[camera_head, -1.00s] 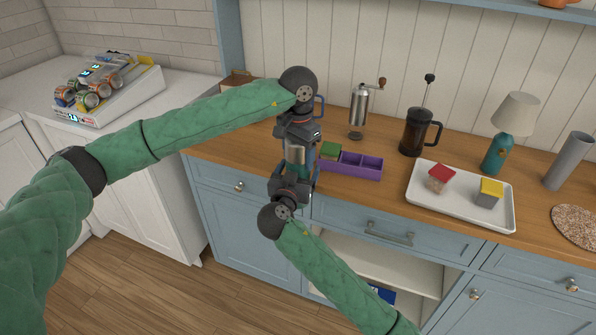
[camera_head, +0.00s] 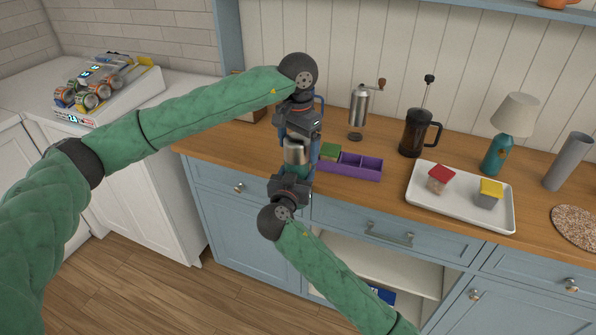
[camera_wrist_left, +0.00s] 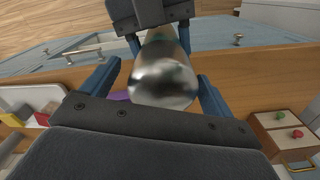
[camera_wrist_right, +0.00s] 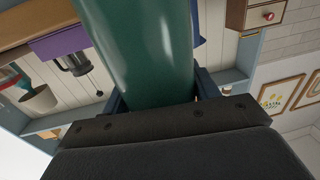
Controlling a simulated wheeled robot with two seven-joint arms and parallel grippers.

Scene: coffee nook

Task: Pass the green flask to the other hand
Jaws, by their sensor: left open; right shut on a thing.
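The green flask has a shiny silver top (camera_head: 296,153) and stands roughly upright between my two grippers, in front of the counter. My left gripper (camera_head: 298,150) is above it, open, with one finger on each side of the silver top. In the left wrist view the flask's silver end (camera_wrist_left: 165,82) lies between the spread blue fingers. My right gripper (camera_head: 290,178) is below, shut on the flask. In the right wrist view the green body (camera_wrist_right: 140,50) rises from between its jaws. Most of the green body is hidden in the head view.
A purple divided box (camera_head: 362,168) with a green block (camera_head: 330,150) is just right of the grippers on the wooden counter. A white tray (camera_head: 440,208) with two blocks, a French press (camera_head: 414,132) and a grinder (camera_head: 359,105) stand farther right and back.

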